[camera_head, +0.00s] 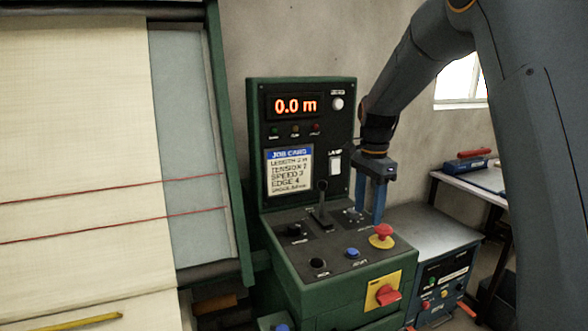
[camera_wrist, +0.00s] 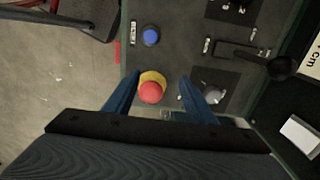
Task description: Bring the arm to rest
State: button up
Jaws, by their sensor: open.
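My gripper (camera_head: 371,200) points down over the right back part of the green control console (camera_head: 335,283) in the head view. Its two blue fingers are apart with nothing between them. In the wrist view the open fingers of my gripper (camera_wrist: 155,92) stand on either side of the red emergency button (camera_wrist: 151,92) on its yellow base, seen from above. In the head view this red button (camera_head: 383,231) sits in front of the fingers. I cannot tell whether the fingertips touch the panel.
A black lever (camera_head: 321,205), a blue button (camera_head: 352,252) and several knobs stand on the console top. The upright panel with the display (camera_head: 295,105) rises behind. A cloth frame (camera_head: 85,140) is at left. A grey cabinet (camera_head: 432,245) and a table (camera_head: 470,187) are at right.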

jog(key=s+f+n, duration=0.3)
jog(key=s+n, duration=0.1)
jog(key=s, duration=0.5)
jog(key=s+f+n+t, duration=0.1)
jog(key=s+f+n, duration=0.2)
jog(key=s, duration=0.6)
jog(key=s+f+n, duration=0.3)
jog(key=s+n, duration=0.3)
jog(key=s, duration=0.3)
jog(key=shift+s+f+n, duration=0.15)
jog(key=shift+n, duration=0.15)
